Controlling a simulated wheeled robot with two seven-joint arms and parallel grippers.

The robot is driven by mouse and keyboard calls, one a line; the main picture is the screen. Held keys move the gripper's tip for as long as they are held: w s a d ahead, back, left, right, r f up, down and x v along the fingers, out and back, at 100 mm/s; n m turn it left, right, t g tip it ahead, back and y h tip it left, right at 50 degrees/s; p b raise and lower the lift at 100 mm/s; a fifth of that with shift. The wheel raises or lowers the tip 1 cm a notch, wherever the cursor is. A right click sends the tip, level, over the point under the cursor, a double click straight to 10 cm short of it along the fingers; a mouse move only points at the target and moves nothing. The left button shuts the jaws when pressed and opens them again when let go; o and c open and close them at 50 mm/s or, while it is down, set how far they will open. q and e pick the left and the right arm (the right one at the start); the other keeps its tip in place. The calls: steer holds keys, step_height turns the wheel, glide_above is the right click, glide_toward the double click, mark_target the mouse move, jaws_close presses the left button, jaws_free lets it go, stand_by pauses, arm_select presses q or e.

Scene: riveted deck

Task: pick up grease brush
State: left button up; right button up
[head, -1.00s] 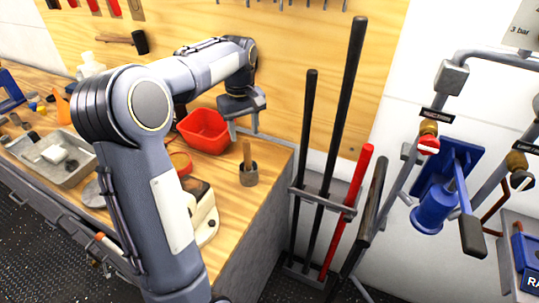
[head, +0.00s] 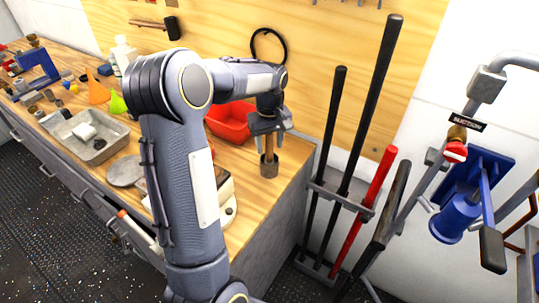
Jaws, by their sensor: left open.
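The grease brush shows as an upright wooden handle (head: 269,148) standing in a small brown cup (head: 269,170) near the right end of the wooden bench. Its lower end is hidden inside the cup, and its top is covered by my gripper. My left gripper (head: 270,136) points down right above the cup, with its open fingers at either side of the upper handle. I cannot tell whether they touch it. My right gripper is not in view.
A red bin (head: 229,122) stands close behind and left of the cup. A grey metal tray (head: 88,158) and small parts lie farther left on the bench (head: 262,205). A rack with long bars (head: 334,150) stands beside the bench's right end.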

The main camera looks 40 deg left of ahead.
arm_select(q)
jaws_close()
